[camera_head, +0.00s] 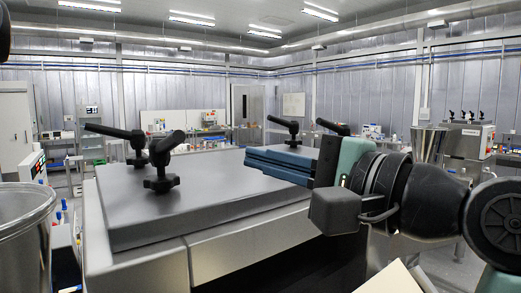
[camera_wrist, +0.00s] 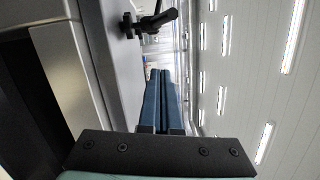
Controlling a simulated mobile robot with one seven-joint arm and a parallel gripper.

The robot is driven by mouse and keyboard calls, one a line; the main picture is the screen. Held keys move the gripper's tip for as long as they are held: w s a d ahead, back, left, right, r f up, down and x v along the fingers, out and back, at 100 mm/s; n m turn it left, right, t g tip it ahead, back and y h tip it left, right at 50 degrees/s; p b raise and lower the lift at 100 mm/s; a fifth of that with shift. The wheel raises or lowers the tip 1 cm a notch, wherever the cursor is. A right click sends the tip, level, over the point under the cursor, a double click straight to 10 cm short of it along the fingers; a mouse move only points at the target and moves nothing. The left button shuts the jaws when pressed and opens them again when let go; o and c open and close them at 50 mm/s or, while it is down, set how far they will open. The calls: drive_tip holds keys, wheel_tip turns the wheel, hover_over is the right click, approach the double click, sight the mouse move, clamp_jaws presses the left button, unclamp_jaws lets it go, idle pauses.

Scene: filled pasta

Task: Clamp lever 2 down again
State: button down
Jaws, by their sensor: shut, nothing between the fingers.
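A grey metal lid (camera_head: 215,195) on a steel machine carries black clamp levers with star-shaped knobs. One stands at the near left (camera_head: 162,172), one behind it at the far left (camera_head: 130,140), one at the back right (camera_head: 290,127), and one partly shows behind my gripper (camera_head: 333,127). No number marks which is lever 2. My gripper (camera_head: 248,158) has blue fingers, shut and empty, pointing left above the lid's right part. In the wrist view the shut fingertips (camera_wrist: 160,72) point toward one black lever (camera_wrist: 150,22), apart from it.
A steel vessel (camera_head: 22,225) stands at the left edge. A hopper (camera_head: 428,145) and a steel machine with small black levers (camera_head: 467,138) stand at the right. The lid's middle is clear. Lab benches line the far wall.

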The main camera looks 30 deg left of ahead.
drive_tip(key=p+x, duration=0.3)
drive_tip(key=x, duration=0.4)
drive_tip(key=shift+s+a+r, duration=0.1)
drive_tip(key=shift+a+r, duration=0.1)
drive_tip(key=shift+a, duration=0.05)
drive_tip(key=shift+s+a+r+p, duration=0.15)
drive_tip(key=shift+s+p, duration=0.15)
drive_tip(key=shift+s, duration=0.2)
drive_tip(key=shift+s+a+p, duration=0.2)
drive_tip(key=shift+s+p, duration=0.1)
drive_tip(key=shift+s, duration=0.2)
drive_tip(key=shift+s+a, duration=0.25)
drive_tip(key=shift+s, duration=0.4)
drive_tip(key=shift+d, duration=0.1)
